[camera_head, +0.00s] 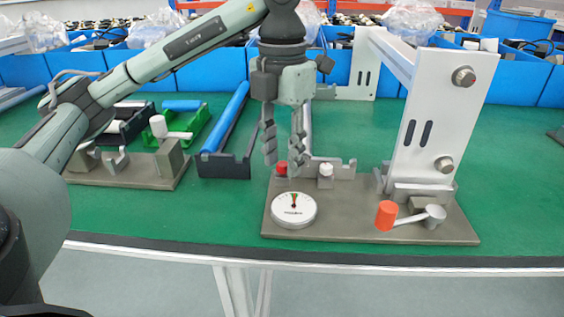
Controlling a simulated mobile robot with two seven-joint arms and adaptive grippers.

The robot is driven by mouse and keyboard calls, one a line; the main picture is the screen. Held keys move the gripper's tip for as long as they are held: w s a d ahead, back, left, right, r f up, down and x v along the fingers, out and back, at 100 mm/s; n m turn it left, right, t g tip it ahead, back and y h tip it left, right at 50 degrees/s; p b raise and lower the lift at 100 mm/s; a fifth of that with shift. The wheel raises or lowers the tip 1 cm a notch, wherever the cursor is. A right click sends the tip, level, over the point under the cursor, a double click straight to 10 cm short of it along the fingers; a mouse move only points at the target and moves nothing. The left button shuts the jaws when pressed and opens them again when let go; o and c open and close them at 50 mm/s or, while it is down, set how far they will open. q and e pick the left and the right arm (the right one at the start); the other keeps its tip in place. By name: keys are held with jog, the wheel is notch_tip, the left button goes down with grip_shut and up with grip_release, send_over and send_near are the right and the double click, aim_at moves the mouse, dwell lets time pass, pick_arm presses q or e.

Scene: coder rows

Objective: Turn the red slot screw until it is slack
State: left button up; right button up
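The red slot screw (282,168) shows as a small red cap on a grey base plate (350,229), behind a round white dial gauge (294,210). A similar white knob (326,170) stands to its right. My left gripper (284,161) points straight down over the red screw. Its two fingers stand apart, with a gap between them, one at each side of the red cap in the picture. I cannot tell whether they touch it. The slot itself is too small to make out. My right gripper is not in view.
An orange-red handle (386,215) on a lever sits at the plate's right front. A tall white bracket (440,120) rises behind it. Left are another fixture (130,172) and a blue roller (225,118) in a dark tray. Blue bins (520,80) line the back. Green table is clear at right.

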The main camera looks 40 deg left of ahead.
pick_arm(q)
jog(key=m, duration=0.4)
jog(key=shift+m, duration=0.4)
jog(key=m, duration=0.5)
jog(key=shift+m, duration=0.4)
grip_shut()
